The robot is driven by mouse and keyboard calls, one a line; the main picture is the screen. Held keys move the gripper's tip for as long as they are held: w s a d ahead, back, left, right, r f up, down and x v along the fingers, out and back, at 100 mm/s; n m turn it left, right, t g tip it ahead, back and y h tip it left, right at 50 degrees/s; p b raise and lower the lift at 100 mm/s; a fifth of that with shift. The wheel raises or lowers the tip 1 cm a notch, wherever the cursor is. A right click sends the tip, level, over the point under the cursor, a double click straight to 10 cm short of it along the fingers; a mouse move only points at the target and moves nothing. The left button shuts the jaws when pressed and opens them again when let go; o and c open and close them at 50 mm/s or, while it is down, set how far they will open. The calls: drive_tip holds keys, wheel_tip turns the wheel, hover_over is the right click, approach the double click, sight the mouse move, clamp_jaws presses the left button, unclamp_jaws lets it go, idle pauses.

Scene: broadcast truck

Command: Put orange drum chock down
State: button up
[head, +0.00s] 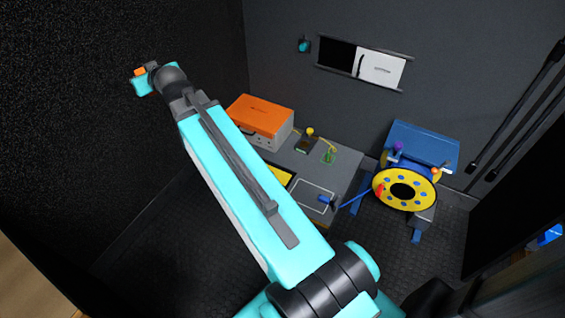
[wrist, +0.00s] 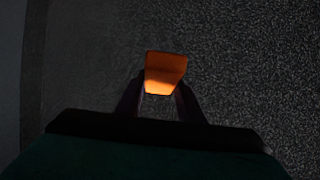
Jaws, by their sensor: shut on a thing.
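The orange drum chock (wrist: 165,72) is between the two dark fingers of my gripper (wrist: 160,100) in the wrist view. My gripper is shut on it. In the head view the chock (head: 139,72) shows as a small orange patch at the end of my arm, at the upper left. My gripper (head: 142,80) is held up in front of the dark speckled wall there, well away from the bench and the drum. Its fingers are too small to make out in the head view.
A grey bench (head: 335,160) carries an orange-lidded case (head: 262,116) and small items. To its right stands a yellow cable drum (head: 411,207) on a blue stand (head: 424,141). Dark floor (head: 165,235) lies open left of my arm. A recessed wall panel (head: 381,67) is behind.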

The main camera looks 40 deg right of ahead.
drive_tip(key=s+d+f+h+b, duration=0.15)
drive_tip(key=d+f+b, duration=0.75)
drive_tip(key=d+f, duration=1.05)
drive_tip(key=m+g+h+b, duration=0.1)
drive_tip(key=m+h+b, duration=0.4)
drive_tip(key=b, duration=1.8)
hover_over(329, 180)
wheel_tip(329, 180, down, 45)
drive_tip(key=shift+y, duration=0.25)
drive_tip(key=shift+f+b, duration=1.05)
drive_tip(key=shift+f, duration=1.4)
drive_tip(key=shift+f+b, duration=1.05)
drive_tip(key=shift+f, duration=1.45)
drive_tip(key=shift+f+b, duration=0.15)
drive_tip(key=shift+b, duration=0.15)
